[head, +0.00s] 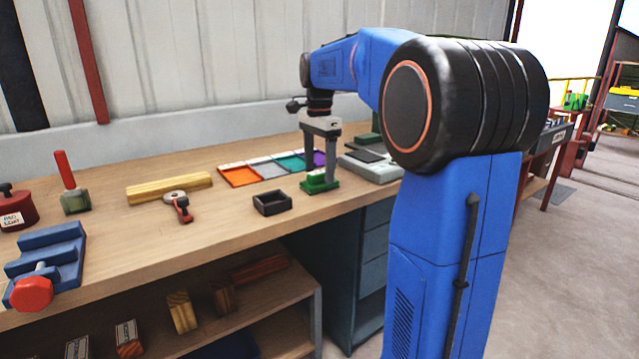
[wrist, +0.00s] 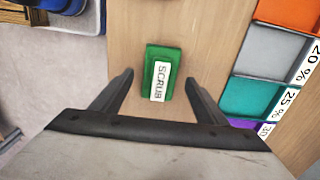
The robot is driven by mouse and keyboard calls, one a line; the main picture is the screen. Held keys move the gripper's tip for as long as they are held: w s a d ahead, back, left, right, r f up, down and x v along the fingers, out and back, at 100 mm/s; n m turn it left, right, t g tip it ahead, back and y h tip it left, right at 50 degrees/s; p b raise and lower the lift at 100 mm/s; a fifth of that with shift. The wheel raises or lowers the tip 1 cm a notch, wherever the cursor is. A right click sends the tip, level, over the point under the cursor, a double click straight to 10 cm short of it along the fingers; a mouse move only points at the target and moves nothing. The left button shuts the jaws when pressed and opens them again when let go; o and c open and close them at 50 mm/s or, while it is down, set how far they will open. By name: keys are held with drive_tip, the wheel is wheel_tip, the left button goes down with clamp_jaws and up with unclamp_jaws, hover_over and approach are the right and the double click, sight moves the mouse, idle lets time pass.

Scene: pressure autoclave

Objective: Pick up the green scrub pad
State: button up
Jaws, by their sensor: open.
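The green scrub pad (head: 318,183) lies on the workbench near its front edge, below my gripper (head: 320,160) in the head view. In the wrist view the pad (wrist: 162,72) is a green block with a white label reading SCRUB. My gripper (wrist: 160,85) is open, with one finger to each side of the pad's near end in that view. The pad lies between and partly beyond the fingertips. I cannot tell how far above the bench the fingertips are.
Coloured trays (head: 275,166) lie behind the pad. A small dark open box (head: 272,203) stands to its left, and a grey scale-like device (head: 372,167) to its right. A red-handled tool (head: 178,203) lies farther left. Bare bench (head: 225,215) surrounds the small box.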

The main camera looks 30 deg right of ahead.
sight(319, 172)
drive_tip(key=shift+f, duration=1.1)
drive_tip(key=c, duration=1.2)
drive_tip(key=shift+o, duration=0.2)
wheel_tip(319, 172, up, 10)
drive_tip(key=o, duration=0.5)
drive_tip(key=c, duration=0.4)
